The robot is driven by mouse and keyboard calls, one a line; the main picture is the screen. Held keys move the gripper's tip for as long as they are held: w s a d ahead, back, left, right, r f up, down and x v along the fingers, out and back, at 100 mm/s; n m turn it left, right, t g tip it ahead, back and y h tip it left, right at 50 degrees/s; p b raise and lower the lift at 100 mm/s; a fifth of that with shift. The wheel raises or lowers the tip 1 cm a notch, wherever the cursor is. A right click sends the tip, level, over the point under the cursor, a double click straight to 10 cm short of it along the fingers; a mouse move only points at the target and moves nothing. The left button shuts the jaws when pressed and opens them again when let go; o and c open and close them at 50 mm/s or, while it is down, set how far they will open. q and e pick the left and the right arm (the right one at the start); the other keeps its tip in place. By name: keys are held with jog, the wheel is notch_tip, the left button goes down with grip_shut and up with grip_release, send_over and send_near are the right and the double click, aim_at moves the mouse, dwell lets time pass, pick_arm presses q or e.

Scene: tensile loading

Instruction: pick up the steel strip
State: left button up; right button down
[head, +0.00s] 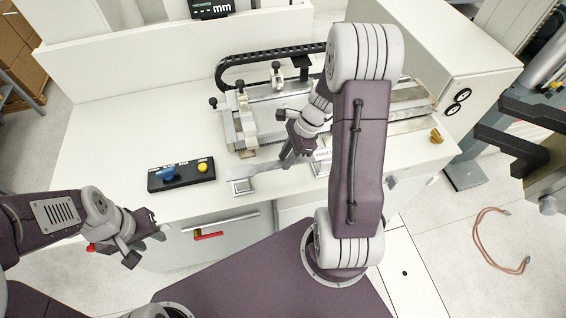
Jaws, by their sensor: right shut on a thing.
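The steel strip (248,168) is a flat grey piece with a wide end at the left, over the front of the white bench. My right gripper (287,158) reaches down from the right and is shut on the strip near its middle. The strip's right part is partly hidden by the gripper. Two small square supports, one at the left (242,187) and one at the right (321,168), stand near the strip; I cannot tell whether it touches them. My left gripper (146,246) is open and empty, in front of the bench at the left.
A black button box (180,176) with blue and yellow knobs lies on the bench at the left. A measuring machine (262,112) with a black cable chain stands behind the strip. The bench's left top is clear.

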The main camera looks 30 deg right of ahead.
jog(key=shift+r, duration=0.2)
dwell(0.5)
jog(key=shift+r, duration=0.3)
jog(key=r, duration=0.3)
jog(key=shift+w+d+r, duration=0.15)
jog(key=shift+d+r, duration=0.05)
jog(key=w+d+r, duration=0.5)
jog(key=d+r, duration=0.1)
jog(key=d, duration=0.3)
jog(key=shift+w+d+r+b, duration=0.3)
jog(key=shift+r+b, duration=0.05)
jog(key=shift+b, duration=0.05)
